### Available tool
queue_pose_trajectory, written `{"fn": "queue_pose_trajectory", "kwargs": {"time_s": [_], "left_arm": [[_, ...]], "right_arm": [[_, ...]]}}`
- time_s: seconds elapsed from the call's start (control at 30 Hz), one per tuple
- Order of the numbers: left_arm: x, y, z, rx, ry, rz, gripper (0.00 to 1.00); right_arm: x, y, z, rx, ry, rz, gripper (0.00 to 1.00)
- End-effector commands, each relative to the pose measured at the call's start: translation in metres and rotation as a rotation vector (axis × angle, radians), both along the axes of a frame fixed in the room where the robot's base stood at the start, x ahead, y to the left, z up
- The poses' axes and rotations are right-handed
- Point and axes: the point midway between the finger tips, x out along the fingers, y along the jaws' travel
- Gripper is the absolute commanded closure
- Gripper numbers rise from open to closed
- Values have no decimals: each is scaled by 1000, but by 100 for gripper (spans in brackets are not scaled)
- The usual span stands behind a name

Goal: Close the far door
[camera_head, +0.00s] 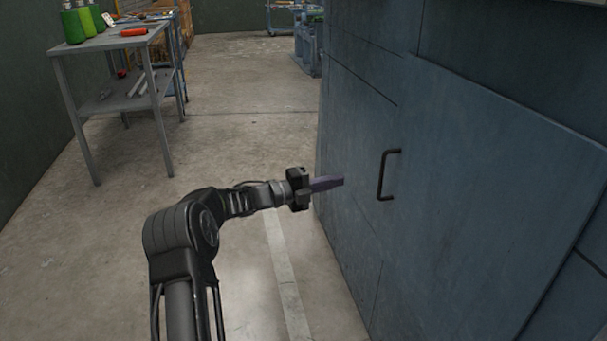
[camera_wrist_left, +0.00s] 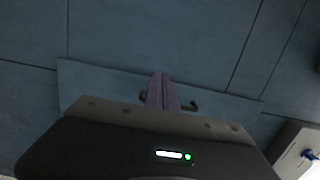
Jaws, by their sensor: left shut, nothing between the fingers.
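A blue-grey cabinet (camera_head: 350,135) fills the right side of the head view. A door panel (camera_head: 490,190) on its front stands slightly proud of the surface around it, with its top edge showing. A dark bar handle (camera_head: 388,175) is near the panel's left edge. My left gripper (camera_head: 341,181) is shut and empty, pointing at the cabinet front to the left of the handle. In the left wrist view, the closed fingers (camera_wrist_left: 162,92) overlap the handle (camera_wrist_left: 190,106), with the panel (camera_wrist_left: 85,80) behind. I cannot tell whether they touch the cabinet. My right gripper is out of view.
Blue equipment (camera_head: 307,45) stands beyond the cabinet. The concrete floor (camera_head: 235,90) between them is clear.

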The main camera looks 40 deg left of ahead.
Motion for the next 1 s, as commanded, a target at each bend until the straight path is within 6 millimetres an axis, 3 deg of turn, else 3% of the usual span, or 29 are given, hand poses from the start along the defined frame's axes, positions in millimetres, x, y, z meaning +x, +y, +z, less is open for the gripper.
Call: {"fn": "queue_pose_trajectory", "kwargs": {"time_s": [0.2,0.4,1.0], "left_arm": [[-3,41,1,2,0,4,100],[-5,68,0,2,0,2,100],[-6,75,0,0,0,0,100]], "right_arm": [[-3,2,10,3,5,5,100],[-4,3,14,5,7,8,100],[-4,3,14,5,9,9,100]]}}
